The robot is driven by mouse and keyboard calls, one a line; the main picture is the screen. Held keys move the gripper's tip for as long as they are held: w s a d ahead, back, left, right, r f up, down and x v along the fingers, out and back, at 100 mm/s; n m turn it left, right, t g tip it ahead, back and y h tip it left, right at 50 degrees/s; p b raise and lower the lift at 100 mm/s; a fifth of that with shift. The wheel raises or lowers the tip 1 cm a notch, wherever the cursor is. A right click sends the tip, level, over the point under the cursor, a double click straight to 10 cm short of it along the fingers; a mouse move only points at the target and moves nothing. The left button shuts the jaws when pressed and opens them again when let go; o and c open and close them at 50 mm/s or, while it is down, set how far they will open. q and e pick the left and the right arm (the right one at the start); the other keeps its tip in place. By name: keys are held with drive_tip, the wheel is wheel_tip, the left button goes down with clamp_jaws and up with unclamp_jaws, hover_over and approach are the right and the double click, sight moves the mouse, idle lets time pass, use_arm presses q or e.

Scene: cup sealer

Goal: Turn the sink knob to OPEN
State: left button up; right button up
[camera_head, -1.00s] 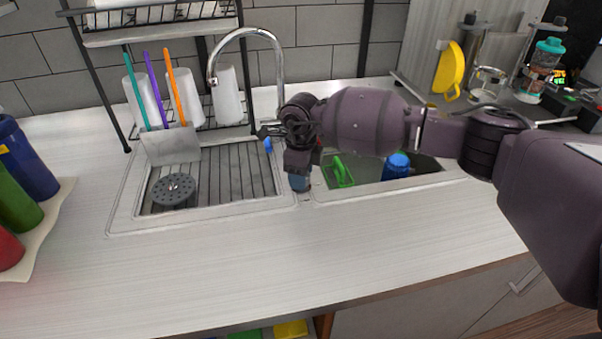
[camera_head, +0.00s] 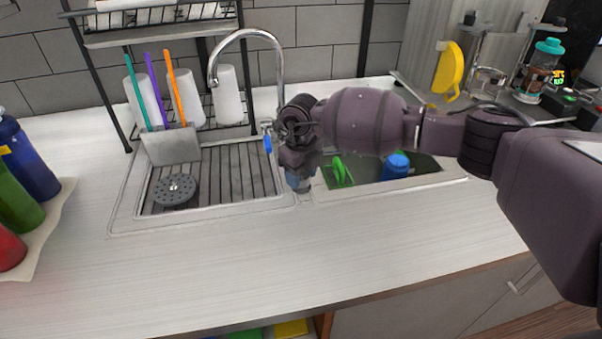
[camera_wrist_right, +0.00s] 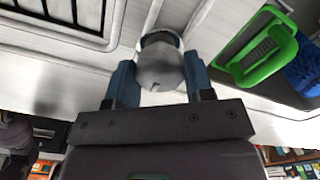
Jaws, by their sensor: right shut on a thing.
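The chrome faucet (camera_head: 281,72) rises behind the sink and its spout curves over the left basin. A rounded grey metal knob (camera_wrist_right: 161,62) sits between the two blue fingers of my right gripper (camera_wrist_right: 161,82) in the right wrist view. The fingers are on either side of it and shut on it. In the head view my right gripper (camera_head: 283,164) is at the divider between the two basins, by the faucet base, and hides the knob. I cannot read any OPEN mark. My left gripper is not in view.
The left basin has a slatted rack (camera_head: 225,172) with a round grey drain piece (camera_head: 175,190). The right basin holds a green item (camera_head: 340,170) and a blue item (camera_head: 396,166). A black dish rack (camera_head: 95,80) stands behind. The front counter (camera_head: 230,270) is clear.

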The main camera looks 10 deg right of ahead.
sight(301, 175)
drive_tip(key=o, duration=0.9)
drive_tip(key=shift+o, duration=0.2)
drive_tip(key=shift+r, duration=0.1)
wheel_tip(301, 175, up, 11)
drive_tip(key=shift+b, duration=0.4)
drive_tip(key=shift+f, duration=0.2)
